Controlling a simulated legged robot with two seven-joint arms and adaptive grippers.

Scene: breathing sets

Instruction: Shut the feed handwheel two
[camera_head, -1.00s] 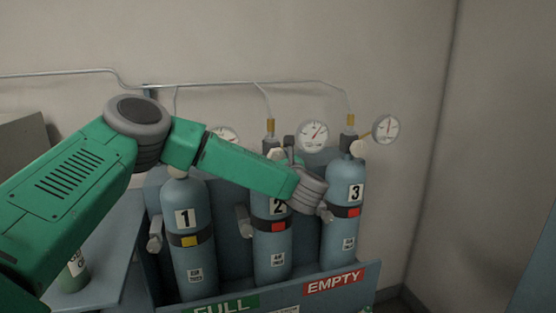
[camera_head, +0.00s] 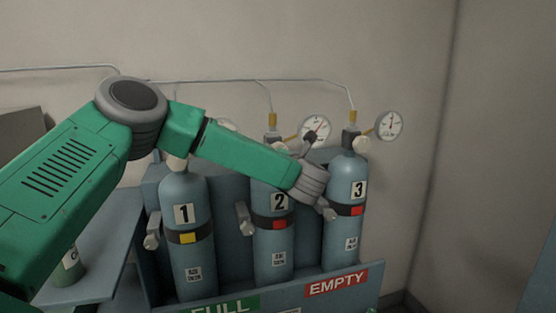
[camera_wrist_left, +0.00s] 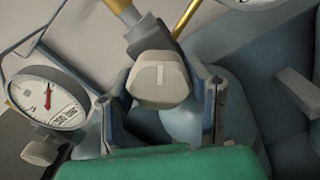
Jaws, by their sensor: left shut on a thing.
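Cylinder two (camera_head: 272,245), blue-grey with a "2" label and a red tag, stands in the middle of the rack. Its feed handwheel (camera_wrist_left: 160,78) is a pale, faceted knob with a light line on its face, seen in the left wrist view. My left gripper (camera_wrist_left: 167,92) has a finger on each side of this knob and is shut on it. In the head view my left gripper (camera_head: 292,155) is at the top of cylinder two, and my green arm and grey wrist hide much of the knob and the cylinder's shoulder. My right gripper is not in view.
Cylinder one (camera_head: 185,260), with a yellow tag, stands left and cylinder three (camera_head: 341,235), with a red tag, right. Gauges (camera_head: 389,125) and thin pipes stand close above. The rack's front panel (camera_head: 372,275) carries FULL and EMPTY signs.

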